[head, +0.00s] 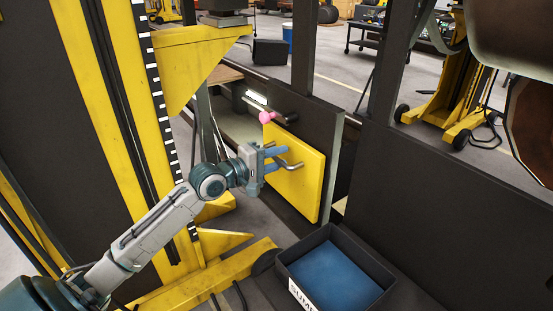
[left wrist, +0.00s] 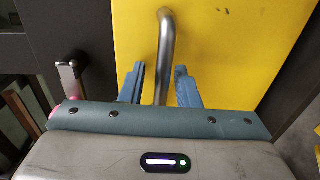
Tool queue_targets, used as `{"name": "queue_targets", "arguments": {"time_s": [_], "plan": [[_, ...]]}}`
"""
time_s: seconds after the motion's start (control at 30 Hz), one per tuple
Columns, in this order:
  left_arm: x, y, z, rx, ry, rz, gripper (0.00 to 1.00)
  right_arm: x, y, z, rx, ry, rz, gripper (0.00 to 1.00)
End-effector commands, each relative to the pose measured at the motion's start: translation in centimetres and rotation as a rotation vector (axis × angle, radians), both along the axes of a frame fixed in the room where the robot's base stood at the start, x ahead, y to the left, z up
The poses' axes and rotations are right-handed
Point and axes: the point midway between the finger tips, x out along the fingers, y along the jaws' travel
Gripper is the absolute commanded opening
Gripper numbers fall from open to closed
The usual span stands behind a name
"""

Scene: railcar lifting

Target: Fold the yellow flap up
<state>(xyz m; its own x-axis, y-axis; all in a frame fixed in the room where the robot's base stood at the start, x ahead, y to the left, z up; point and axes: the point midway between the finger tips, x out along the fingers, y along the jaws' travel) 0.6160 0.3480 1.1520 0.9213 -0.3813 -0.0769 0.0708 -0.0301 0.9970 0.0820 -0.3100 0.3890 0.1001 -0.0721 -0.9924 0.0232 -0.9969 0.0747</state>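The yellow flap (head: 303,185) is an upright square plate against a dark panel, and it fills much of the left wrist view (left wrist: 225,45). A bent silver handle (head: 291,165) stands out from its face. My left gripper (head: 275,158) is at this handle. In the left wrist view the two blue fingers (left wrist: 160,86) are open, with the handle (left wrist: 165,45) between them and gaps on both sides. A pink knob (head: 267,117) sits on the dark panel above the flap. My right gripper is in neither view.
A black bin (head: 366,255) with a blue bottom stands below and right of the flap. A yellow column (head: 128,100) with a yellow bracket (head: 190,62) rises left of it. A dark wall (head: 440,190) runs to the right. Yellow base parts (head: 195,275) lie below my left arm.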

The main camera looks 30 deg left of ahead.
Motion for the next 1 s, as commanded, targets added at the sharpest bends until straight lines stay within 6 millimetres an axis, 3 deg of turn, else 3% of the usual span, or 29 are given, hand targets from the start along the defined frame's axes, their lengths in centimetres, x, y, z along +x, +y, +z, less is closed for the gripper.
{"name": "queue_targets", "arguments": {"time_s": [0.33,0.57,0.8,1.0], "plan": [[-0.5,0.3,-0.1,0.005,0.003,0.002,0.29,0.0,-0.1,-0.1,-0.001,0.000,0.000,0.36],[-2.6,1.1,-0.1,0.008,0.006,-0.002,0.29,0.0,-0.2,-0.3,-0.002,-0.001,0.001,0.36],[-5.1,2.0,0.4,0.010,0.006,-0.005,0.29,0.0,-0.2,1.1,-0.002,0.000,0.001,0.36],[-6.3,2.8,1.1,0.001,0.005,0.009,0.29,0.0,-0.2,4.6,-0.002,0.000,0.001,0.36]]}}
